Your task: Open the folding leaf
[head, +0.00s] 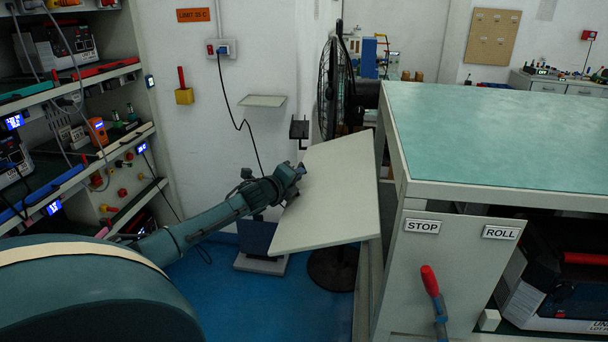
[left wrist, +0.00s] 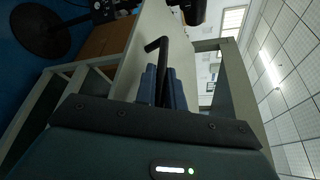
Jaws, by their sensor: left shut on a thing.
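The folding leaf (head: 330,195) is a pale panel at the left side of the green-topped bench (head: 490,125). It is tilted, its outer edge toward my left arm, neither hanging straight down nor level with the top. My left gripper (head: 296,172) is at the leaf's outer left edge. In the left wrist view the blue fingers (left wrist: 163,90) are shut on a black bent handle (left wrist: 158,48) that stands in front of the pale panel. The exact contact with the leaf is partly hidden by the gripper. My right gripper is not in view.
A red-handled lever (head: 432,282) sits on the bench's end panel below the STOP sign (head: 422,226). A black fan (head: 331,90) stands behind the leaf. Racks with devices (head: 75,130) fill the left side.

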